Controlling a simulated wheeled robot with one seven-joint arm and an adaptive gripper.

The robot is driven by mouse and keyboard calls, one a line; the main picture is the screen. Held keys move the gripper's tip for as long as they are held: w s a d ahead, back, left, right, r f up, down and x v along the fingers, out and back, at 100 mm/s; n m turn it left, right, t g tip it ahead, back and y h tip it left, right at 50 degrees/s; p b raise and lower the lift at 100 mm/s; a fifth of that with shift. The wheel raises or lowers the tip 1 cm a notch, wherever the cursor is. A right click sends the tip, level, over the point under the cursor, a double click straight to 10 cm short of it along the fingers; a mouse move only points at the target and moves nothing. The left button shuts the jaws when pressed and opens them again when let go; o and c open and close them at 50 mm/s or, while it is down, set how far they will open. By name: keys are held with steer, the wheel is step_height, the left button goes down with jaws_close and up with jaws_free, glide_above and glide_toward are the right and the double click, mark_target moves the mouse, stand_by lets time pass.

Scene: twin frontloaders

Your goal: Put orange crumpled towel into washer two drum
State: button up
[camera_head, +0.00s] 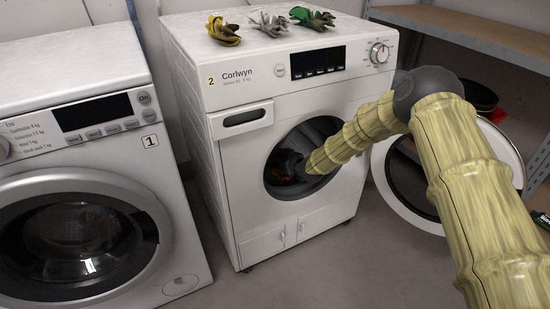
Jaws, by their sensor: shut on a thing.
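Washer two (245,150) is the white machine marked 2 and Corlwyn. Its round door (395,195) is swung wide open to the right. My arm reaches into the drum opening (322,128). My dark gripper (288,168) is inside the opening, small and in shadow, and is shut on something. Bits of the orange crumpled towel (283,181) show at the gripper's end, low in the opening. Most of the towel is hidden by shadow and the gripper, and I cannot tell whether it touches the drum.
Washer one (165,235), at left, has its door (80,240) shut. Yellow (223,31), grey-white (268,22) and green (312,17) crumpled cloths lie on top of washer two. A shelf (470,30) stands at right. Bare floor (330,270) lies in front of washer two.

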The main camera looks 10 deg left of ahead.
steer(key=shift+f, duration=0.4)
steer(key=o, duration=1.2)
steer(key=shift+o, duration=0.2)
steer(key=shift+r, duration=0.1)
steer(key=shift+r, duration=0.55)
step_height(320, 180, up, 4)
steer(key=shift+f+p, duration=0.2)
steer(key=shift+p, duration=0.75)
steer(key=p+v, duration=1.1)
steer(key=v, duration=1.7)
steer(key=shift+s+d+f, duration=0.2)
steer(key=shift+s+f, duration=0.05)
steer(key=shift+s, duration=0.05)
